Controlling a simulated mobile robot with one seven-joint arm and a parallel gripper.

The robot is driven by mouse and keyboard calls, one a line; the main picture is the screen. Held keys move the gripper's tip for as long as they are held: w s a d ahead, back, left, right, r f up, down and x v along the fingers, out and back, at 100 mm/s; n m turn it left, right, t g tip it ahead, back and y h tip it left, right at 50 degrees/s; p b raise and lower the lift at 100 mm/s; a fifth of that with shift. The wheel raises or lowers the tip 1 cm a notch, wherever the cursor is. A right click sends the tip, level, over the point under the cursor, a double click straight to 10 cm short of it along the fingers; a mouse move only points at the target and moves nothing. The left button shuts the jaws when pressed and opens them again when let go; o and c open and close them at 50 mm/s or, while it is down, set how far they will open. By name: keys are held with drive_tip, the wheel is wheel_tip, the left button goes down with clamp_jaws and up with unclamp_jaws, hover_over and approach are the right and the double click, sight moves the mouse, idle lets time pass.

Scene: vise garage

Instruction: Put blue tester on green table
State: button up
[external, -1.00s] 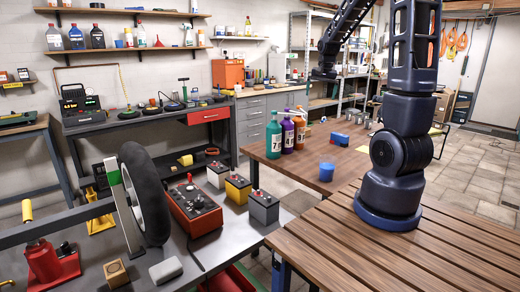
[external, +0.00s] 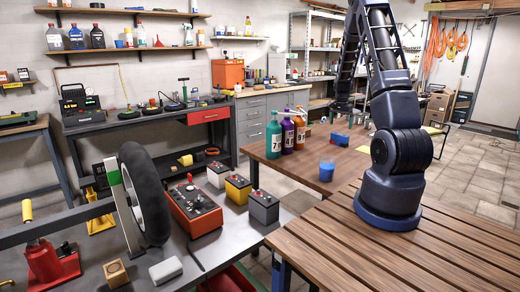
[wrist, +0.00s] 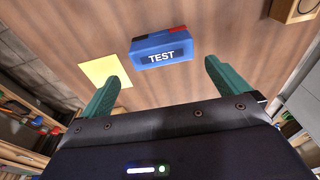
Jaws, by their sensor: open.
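The blue tester (wrist: 161,49) lies on the brown wooden table, its TEST label facing my wrist camera, with red and black parts along its far edge. In the external view the tester (external: 339,139) is a small blue and red block on the table's far part. My gripper (wrist: 162,72) is open and empty above the table, with the tester ahead of and between its green fingertips, apart from them. I cannot make out a green table top.
A yellow sheet (wrist: 104,70) lies left of the tester in the wrist view, and a wooden box (wrist: 294,9) is at upper right. In the external view, several bottles (external: 287,134) and a blue cup (external: 327,172) stand on the same wooden table (external: 290,170).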

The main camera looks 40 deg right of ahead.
sight(340, 138)
drive_tip(key=f, duration=0.3)
drive_tip(key=d+f, duration=0.1)
drive_tip(key=f, duration=0.6)
drive_tip(key=shift+w+d+f, duration=0.1)
drive_tip(key=shift+d+f, duration=0.1)
drive_tip(key=shift+d, duration=0.05)
drive_tip(key=c, duration=0.8)
drive_tip(key=shift+r, duration=0.15)
wheel_tip(340, 138, up, 20)
drive_tip(key=shift+f, duration=0.1)
drive_tip(key=shift+w, duration=0.1)
